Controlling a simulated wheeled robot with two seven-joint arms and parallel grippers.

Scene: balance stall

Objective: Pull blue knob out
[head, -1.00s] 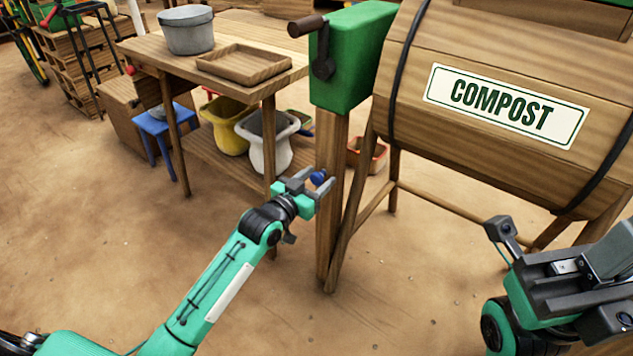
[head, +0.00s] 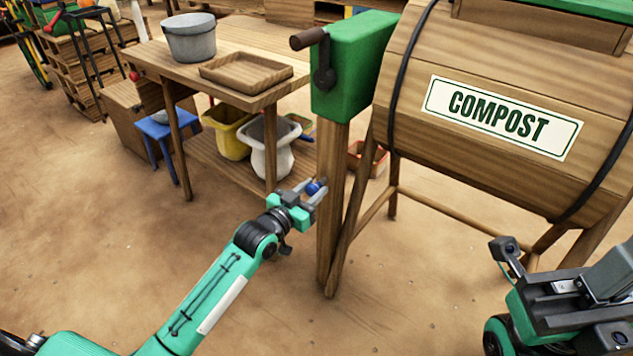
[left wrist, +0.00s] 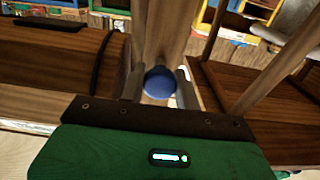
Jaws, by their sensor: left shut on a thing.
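The blue knob (head: 314,187) sits at the left side of the wooden post (head: 332,215) under the green crank box (head: 350,65). My left gripper (head: 312,191) is shut on the knob, one finger on either side. In the left wrist view the round blue knob (left wrist: 160,82) shows between the two grey fingers, in front of the post (left wrist: 161,35). Whether the knob has moved out from the post cannot be told. My right gripper (head: 575,300) is at the lower right, away from the knob; its jaw opening is unclear.
The wooden compost barrel (head: 470,165) stands right of the post on slanted legs. A wooden bench (head: 235,50) with a grey bucket (head: 190,40) and a tray (head: 247,72) stands left. Yellow and white tubs sit on its lower shelf. The floor in front is clear.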

